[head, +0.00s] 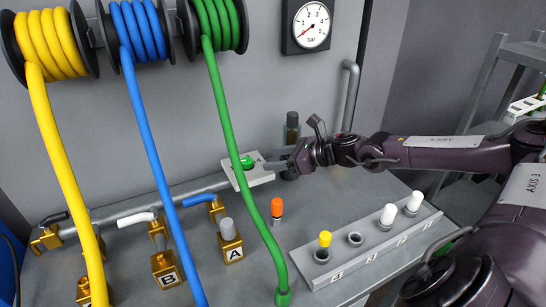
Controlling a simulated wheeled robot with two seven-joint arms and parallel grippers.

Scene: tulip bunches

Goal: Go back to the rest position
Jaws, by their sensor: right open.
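My right arm comes in from the right. Its gripper (279,163) is open over the back of the grey bench, with no object visible in it. Its tips are close to a light plate (262,178) that carries a green round part (247,163). I cannot tell whether they touch. A dark bottle-like item (292,128) stands just behind the gripper, partly hidden by it. My left gripper is not in view. No tulips show here.
Yellow (44,120), blue (142,130) and green (225,120) hoses hang from wall reels across the bench. Brass valves (231,247) stand at left. An orange-capped fitting (277,208) stands mid-bench. A grey rack (385,240) with yellow and white plugs lies at front right. A pressure gauge (311,25) hangs behind.

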